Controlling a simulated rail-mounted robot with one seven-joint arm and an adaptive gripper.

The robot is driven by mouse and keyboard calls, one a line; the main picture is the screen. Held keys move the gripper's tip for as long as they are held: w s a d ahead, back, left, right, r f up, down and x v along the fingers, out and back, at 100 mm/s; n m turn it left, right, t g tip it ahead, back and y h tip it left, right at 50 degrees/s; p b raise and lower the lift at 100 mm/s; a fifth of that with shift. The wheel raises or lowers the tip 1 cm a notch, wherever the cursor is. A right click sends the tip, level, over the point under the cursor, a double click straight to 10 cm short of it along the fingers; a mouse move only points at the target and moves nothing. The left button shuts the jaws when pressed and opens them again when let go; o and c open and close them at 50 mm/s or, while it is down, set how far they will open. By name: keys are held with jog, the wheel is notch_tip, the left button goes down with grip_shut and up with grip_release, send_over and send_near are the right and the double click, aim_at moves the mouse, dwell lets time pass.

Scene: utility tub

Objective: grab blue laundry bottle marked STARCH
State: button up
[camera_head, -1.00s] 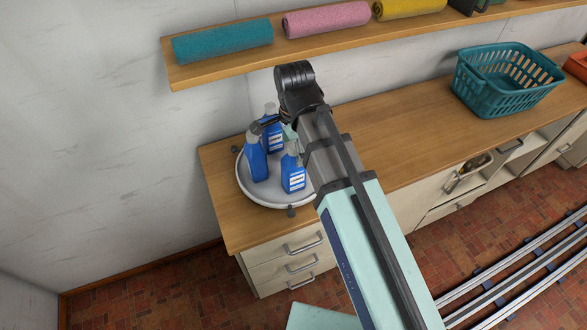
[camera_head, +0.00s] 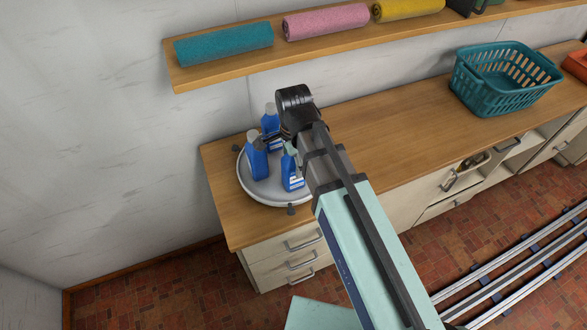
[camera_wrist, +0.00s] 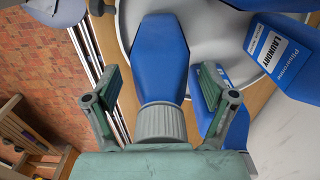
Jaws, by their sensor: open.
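Three blue bottles stand close together on a round pale tray (camera_head: 262,197): one at left (camera_head: 257,163), one at the back (camera_head: 270,123) and one at front right (camera_head: 290,172). In the wrist view, my gripper (camera_wrist: 160,85) is open, its green fingers on either side of a blue bottle (camera_wrist: 160,50) with a ribbed grey cap (camera_wrist: 160,122). No label shows on that bottle. A second bottle's label (camera_wrist: 275,50) at right reads LAUNDRY. A third is partly behind the right finger. I cannot read STARCH on any bottle. In the head view my arm hides most of the gripper.
The tray sits at the left end of the wooden counter (camera_head: 400,140), near the wall. A shelf (camera_head: 330,50) with rolled towels hangs above. A teal basket (camera_head: 500,80) stands farther right; the counter between is clear.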

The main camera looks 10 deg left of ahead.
jog(key=c, duration=1.6)
jog(key=shift+o, duration=0.2)
jog(key=shift+r, duration=0.1)
